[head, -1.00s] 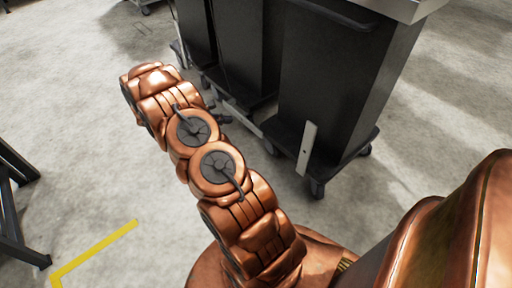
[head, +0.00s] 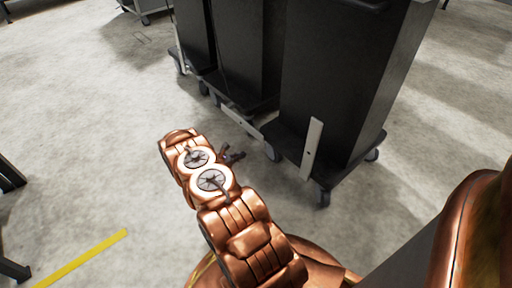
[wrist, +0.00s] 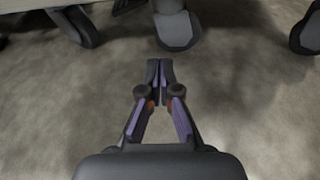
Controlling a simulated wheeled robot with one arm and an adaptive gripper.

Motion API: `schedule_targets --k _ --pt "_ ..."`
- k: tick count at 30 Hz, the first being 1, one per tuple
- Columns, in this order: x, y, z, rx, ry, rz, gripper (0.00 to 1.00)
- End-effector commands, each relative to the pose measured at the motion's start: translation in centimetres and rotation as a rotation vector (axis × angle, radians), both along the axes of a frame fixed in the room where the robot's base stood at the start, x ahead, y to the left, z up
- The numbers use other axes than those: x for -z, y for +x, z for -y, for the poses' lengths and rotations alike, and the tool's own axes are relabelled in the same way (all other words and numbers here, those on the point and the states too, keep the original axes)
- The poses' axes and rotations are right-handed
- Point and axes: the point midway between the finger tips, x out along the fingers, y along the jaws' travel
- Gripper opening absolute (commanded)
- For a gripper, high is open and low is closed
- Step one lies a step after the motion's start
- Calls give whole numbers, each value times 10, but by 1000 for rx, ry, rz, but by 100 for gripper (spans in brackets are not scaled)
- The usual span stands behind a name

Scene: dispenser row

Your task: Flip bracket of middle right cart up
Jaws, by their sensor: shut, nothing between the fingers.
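The middle cart (head: 243,60) in the head view carries a tall black bin. A pale bracket bar (head: 240,122) at its base lies low and slants toward the right cart (head: 325,90). The right cart's pale bracket (head: 313,148) stands upright. My gripper (head: 240,156) is over the floor, in front of and below the middle cart's bar in the picture, apart from it. In the wrist view my gripper (wrist: 159,76) has its fingertips together with nothing between them. A caster (wrist: 178,30) stands just beyond the tips; the bracket cannot be clearly made out there.
A third black cart (head: 194,35) stands at the left of the row, with a pale upright bar. More casters (wrist: 80,25) line the top of the wrist view. A yellow floor line (head: 82,257) and dark frame legs are at left. The floor between is clear.

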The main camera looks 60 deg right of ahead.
Motion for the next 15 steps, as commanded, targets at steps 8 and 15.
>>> schedule_targets --k 8,15 --pt "0 -1 2 1 0 1 0" --pt "12 -8 26 3 -1 0 0"
